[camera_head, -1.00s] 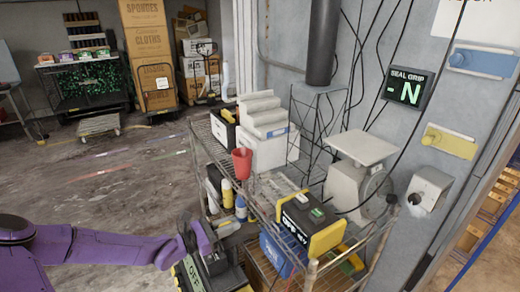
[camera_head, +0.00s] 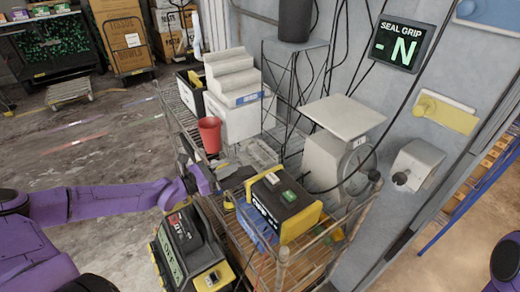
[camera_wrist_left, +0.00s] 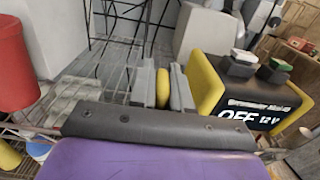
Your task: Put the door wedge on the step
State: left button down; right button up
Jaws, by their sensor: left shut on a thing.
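My left gripper (camera_head: 220,172) reaches in over the near side of the wire shelf rack (camera_head: 181,128). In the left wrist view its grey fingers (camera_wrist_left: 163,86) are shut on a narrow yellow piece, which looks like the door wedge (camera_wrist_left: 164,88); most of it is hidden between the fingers. In the head view I cannot make the wedge out clearly. The pale grey stepped block (camera_head: 232,75), apparently the step, stands on a white box at the back of the rack, beyond the gripper. Its treads look bare. My right gripper is out of view.
A red cup (camera_head: 210,134) stands between gripper and step, also in the left wrist view (camera_wrist_left: 12,65). A black-and-yellow battery unit (camera_head: 283,204) and a scale (camera_head: 341,118) stand to the right. Another black-and-yellow unit (camera_head: 188,250) is below my arm.

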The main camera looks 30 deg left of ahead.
aim_at(243, 170)
pick_arm(q)
jog(key=w+b, duration=0.1)
jog(key=b, duration=0.2)
jog(key=w+d+f+b, duration=0.1)
jog(key=w+b, duration=0.1)
jog(key=b, duration=0.1)
jog(key=shift+f, duration=0.2)
jog(key=b+x, duration=0.1)
jog(key=x, duration=0.1)
jog(key=shift+w+d+r+b, duration=0.2)
jog(key=shift+w+b, duration=0.1)
jog(key=shift+b, duration=0.05)
jog(key=p+x, duration=0.1)
jog(key=x, duration=0.2)
jog(key=f+p+x, duration=0.1)
jog(key=x, duration=0.2)
jog(key=p+x, duration=0.1)
jog(key=x, duration=0.2)
jog(key=shift+w+d+f, duration=0.15)
jog(key=shift+f, duration=0.55)
jog(key=shift+f+b, duration=0.15)
jog(key=shift+b, duration=0.2)
jog(key=c, duration=1.1)
grip_release()
